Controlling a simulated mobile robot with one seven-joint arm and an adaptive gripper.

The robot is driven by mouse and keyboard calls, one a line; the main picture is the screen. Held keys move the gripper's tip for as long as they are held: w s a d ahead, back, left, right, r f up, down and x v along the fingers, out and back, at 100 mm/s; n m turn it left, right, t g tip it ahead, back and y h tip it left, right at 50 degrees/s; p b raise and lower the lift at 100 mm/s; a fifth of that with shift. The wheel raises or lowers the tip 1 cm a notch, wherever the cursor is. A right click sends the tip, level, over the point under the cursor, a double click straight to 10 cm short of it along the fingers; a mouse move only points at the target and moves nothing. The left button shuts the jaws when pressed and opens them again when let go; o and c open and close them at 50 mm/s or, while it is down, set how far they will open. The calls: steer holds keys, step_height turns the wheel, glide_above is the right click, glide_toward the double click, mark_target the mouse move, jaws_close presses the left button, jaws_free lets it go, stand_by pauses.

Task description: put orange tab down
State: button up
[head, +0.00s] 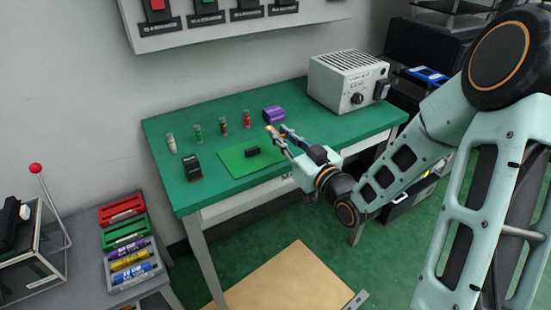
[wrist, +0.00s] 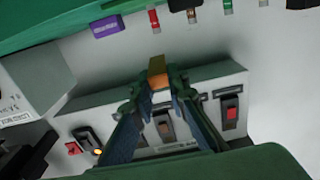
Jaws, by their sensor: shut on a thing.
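My gripper (head: 277,130) is over the right part of the green table (head: 180,187), near the purple box, with its fingers pointing up and away toward the wall. In the wrist view my gripper (wrist: 159,84) is shut on a small orange tab (wrist: 157,73), held between the fingertips. In the head view the orange tab (head: 269,129) shows only as a small spot at the fingertips. It appears held above the table, clear of it. The wall panel with levers (wrist: 210,82) lies beyond the fingers in the wrist view.
On the table are a purple box (head: 274,113), a light green mat (head: 234,164) with a black block (head: 252,151), a black device (head: 192,167), several vials (head: 197,132) and a grey instrument box (head: 340,85). A side bench with coloured trays (head: 125,230) stands left.

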mark_target(276, 155)
steer(key=f, duration=0.1)
steer(key=w+a+f+b, duration=0.1)
steer(key=w+f+b, duration=0.1)
steer(key=f, duration=0.1)
steer(key=shift+w+a, duration=0.25)
steer(key=shift+a, duration=0.05)
steer(key=shift+w+f+b, duration=0.1)
steer(key=shift+f+b, duration=0.8)
steer(key=shift+f, duration=0.55)
steer(key=shift+f, duration=0.1)
steer(key=shift+f, duration=0.15)
steer(key=o, duration=0.4)
steer(key=shift+r, duration=0.35)
steer(key=p+v, duration=0.7)
steer(key=v, duration=0.5)
steer(key=shift+f, duration=0.1)
